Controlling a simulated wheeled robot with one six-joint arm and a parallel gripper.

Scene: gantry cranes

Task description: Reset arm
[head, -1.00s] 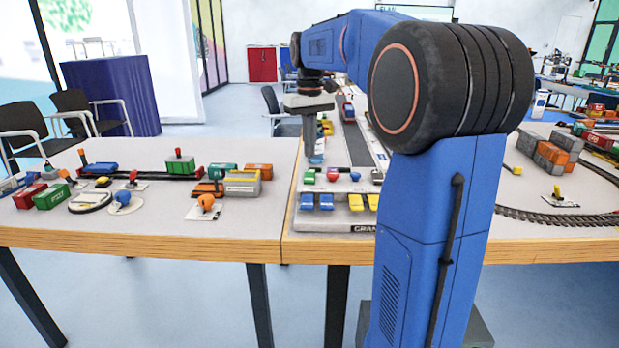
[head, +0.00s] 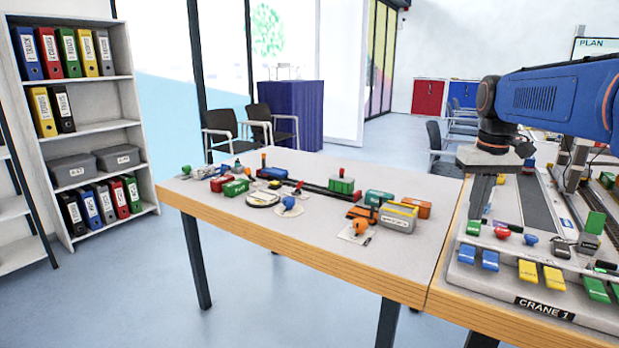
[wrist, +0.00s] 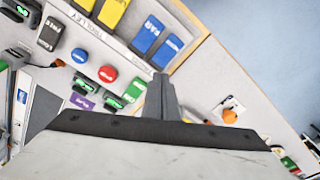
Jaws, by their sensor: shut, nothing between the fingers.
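My blue arm reaches in from the right in the head view, with my gripper (head: 480,200) pointing down by the left side of the Crane 1 control panel (head: 525,312). In the wrist view my gripper (wrist: 160,92) is shut with nothing in it. Its fingers are near the panel's edge, beside the green button (wrist: 135,89) and the blue keys (wrist: 157,40). I cannot tell how high the fingertips are above the surface.
The left table (head: 290,230) holds toy containers, track and small figures, including an orange-topped piece (head: 360,227) near its right end. A shelf of binders (head: 85,130) stands at far left. Open floor (head: 120,290) lies in front of it.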

